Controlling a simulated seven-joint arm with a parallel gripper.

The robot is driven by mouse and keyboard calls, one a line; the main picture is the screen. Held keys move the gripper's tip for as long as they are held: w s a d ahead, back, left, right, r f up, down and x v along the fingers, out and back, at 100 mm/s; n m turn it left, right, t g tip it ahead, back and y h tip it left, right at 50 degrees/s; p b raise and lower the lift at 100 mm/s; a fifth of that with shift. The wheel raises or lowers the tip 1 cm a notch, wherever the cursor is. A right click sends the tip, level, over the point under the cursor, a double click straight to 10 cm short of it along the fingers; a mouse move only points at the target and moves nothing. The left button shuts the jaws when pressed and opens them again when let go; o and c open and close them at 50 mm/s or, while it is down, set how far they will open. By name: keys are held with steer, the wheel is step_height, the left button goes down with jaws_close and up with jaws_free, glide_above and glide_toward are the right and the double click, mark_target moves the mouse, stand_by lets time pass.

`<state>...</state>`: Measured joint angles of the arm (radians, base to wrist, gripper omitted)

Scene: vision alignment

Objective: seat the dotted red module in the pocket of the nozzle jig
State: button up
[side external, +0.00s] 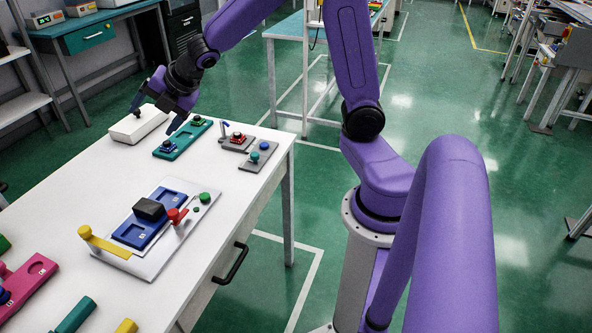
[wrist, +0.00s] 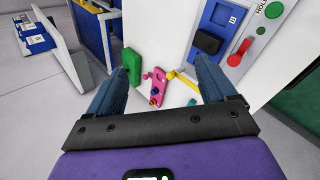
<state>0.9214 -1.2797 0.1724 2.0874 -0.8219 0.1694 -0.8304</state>
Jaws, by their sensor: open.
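A small red module with a dark top (side external: 238,138) sits on a grey plate near the table's far right edge; its dots are too small to make out. A blue jig with two sections (side external: 130,234) stands on a white base at the table's middle, with a dark block (side external: 149,209) on it. The blue jig also shows in the wrist view (wrist: 232,18). Which fixture is the nozzle jig cannot be read. My gripper (side external: 156,114) is open and empty above the far end of the table, near the white box; its spread fingers show in the wrist view (wrist: 165,82).
A yellow lever (side external: 104,243) and red lever (side external: 177,217) flank the blue jig. A pink plate (side external: 28,282) lies nearer.

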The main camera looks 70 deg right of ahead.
steer(key=s+a+f+m+g, duration=0.1)
steer(key=s+m+g, duration=0.1)
steer(key=s, duration=0.9)
steer(key=s+a+f+m+g, duration=0.1)
steer(key=s+m+g, duration=0.2)
steer(key=s, duration=0.8)
steer(key=s+a+f+m+g+h, duration=0.1)
steer(key=s+f+m+g, duration=0.1)
steer(key=s, duration=0.9)
steer(key=m+g, duration=0.1)
steer(key=m, duration=0.1)
steer(key=shift+s+m, duration=0.25)
steer(key=shift+m, duration=0.15)
steer(key=shift+r, duration=0.1)
steer(key=shift+c, duration=0.3)
